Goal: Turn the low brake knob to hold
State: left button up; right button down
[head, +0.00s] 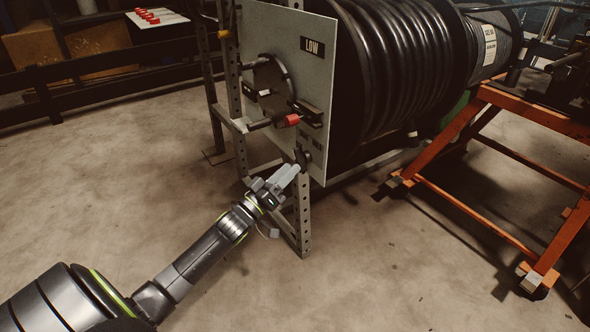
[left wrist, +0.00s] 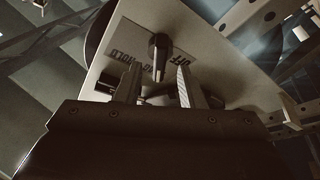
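The low brake knob (head: 303,157) is a small dark knob low on the grey panel (head: 312,85) that carries the LOW sign. In the left wrist view the knob (left wrist: 158,45) shows a rounded dark end and a stem, in front of an upside-down label (left wrist: 122,53) with HOLD at left and OFF at right. My left gripper (head: 290,174) is just below the knob in the head view. In the left wrist view its two fingers (left wrist: 158,78) are apart, one on each side of the stem's line; contact cannot be told. My right gripper is not in view.
A black hose reel (head: 400,60) is behind the panel. A perforated steel post (head: 303,215) stands below. An orange frame (head: 480,170) is at right. The floor at left is clear.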

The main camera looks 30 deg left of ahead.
aim_at(302, 159)
pick_arm(q)
jog(key=x, duration=0.3)
jog(key=shift+w+r+b, duration=0.1)
jog(key=shift+w+b, duration=0.1)
jog(key=shift+b, duration=0.1)
jog(key=c, duration=0.6)
jog(key=shift+m, duration=0.3)
jog(key=m+g+h, duration=0.1)
jog(key=m+h, duration=0.1)
jog(key=m, duration=0.3)
jog(key=m+g+h, duration=0.1)
jog(key=m+h, duration=0.2)
jog(key=m, duration=0.3)
jog(key=m+g+h+p, duration=0.1)
jog(key=m+h, duration=0.2)
jog(key=m, duration=0.2)
jog(key=shift+a, duration=0.25)
jog(key=shift+m+g, duration=0.3)
jog(key=shift+m, duration=0.3)
